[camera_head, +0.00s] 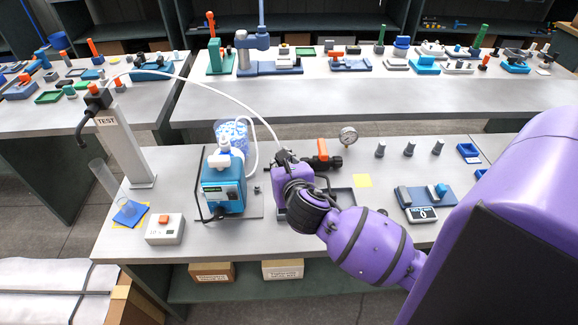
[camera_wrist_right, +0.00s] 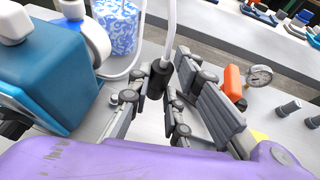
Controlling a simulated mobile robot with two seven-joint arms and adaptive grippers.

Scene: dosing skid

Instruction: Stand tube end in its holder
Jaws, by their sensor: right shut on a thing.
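My right gripper (camera_head: 283,160) (camera_wrist_right: 160,82) is shut on the tube end, a dark cylindrical fitting (camera_wrist_right: 155,80) on a pale flexible tube (camera_wrist_right: 171,25). The fitting is roughly upright between the fingertips; its lower end is partly hidden by the fingers. In the head view the tube (camera_head: 205,84) arcs from the top of the post labelled TEST (camera_head: 127,150) over to my gripper. The gripper is above the bench, just right of the blue dosing pump (camera_head: 224,188). I cannot tell which part is the tube's holder. My left gripper is not in view.
A patterned blue-white container (camera_head: 233,133) stands behind the pump. An orange-handled valve (camera_head: 322,150) and a gauge (camera_head: 348,135) are right of my gripper. Several grey pegs (camera_head: 409,149) stand further right. A clear cylinder (camera_head: 103,178) and a switch box (camera_head: 165,229) are left.

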